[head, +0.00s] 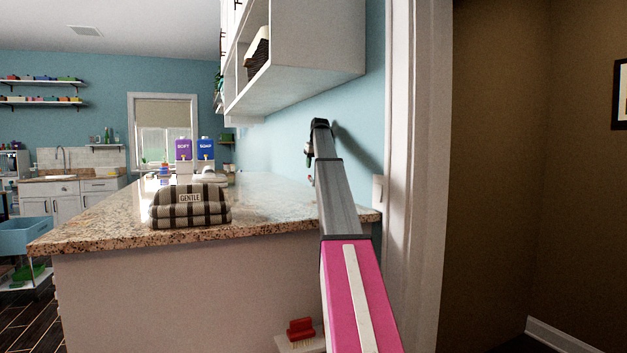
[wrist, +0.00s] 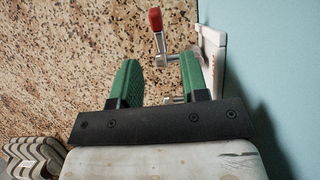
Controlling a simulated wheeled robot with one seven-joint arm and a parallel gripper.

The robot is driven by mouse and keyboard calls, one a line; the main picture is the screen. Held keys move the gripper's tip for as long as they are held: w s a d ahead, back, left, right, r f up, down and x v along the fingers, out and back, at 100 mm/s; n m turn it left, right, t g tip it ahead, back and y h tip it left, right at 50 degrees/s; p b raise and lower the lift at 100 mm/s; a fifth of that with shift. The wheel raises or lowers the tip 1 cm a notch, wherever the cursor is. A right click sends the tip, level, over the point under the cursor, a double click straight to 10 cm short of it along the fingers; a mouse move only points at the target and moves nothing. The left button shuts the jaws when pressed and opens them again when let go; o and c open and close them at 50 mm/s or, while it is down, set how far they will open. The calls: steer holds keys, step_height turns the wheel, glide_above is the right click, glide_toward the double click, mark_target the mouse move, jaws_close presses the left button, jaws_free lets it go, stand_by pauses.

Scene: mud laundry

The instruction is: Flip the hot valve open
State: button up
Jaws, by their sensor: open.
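In the wrist view, a metal valve lever with a red grip (wrist: 156,20) stands out from a white wall plate (wrist: 214,42), above the granite counter. A second metal part (wrist: 172,99) shows lower down between the fingers; its grip is hidden. My gripper (wrist: 160,66) is open, with its two green fingers spread and nothing between them but the valve's metal parts. The red lever lies just beyond the fingertips, apart from them as far as I can tell. In the head view my gripper (head: 309,148) is small beside the blue wall, and the valve is hardly visible.
The granite counter (head: 270,205) runs along the wall. Folded striped towels labelled GENTLE (head: 190,206) lie at its near edge. Purple (head: 183,150) and blue (head: 205,149) dispensers stand farther back. A white wall cabinet (head: 310,60) hangs above. The blue wall (wrist: 270,70) is close on the right.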

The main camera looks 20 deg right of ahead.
mark_target(311, 177)
steer(key=x, duration=0.7)
steer(key=shift+w+a+f, duration=0.1)
steer(key=shift+w+f, duration=0.1)
steer(key=shift+f, duration=0.05)
jaws_close()
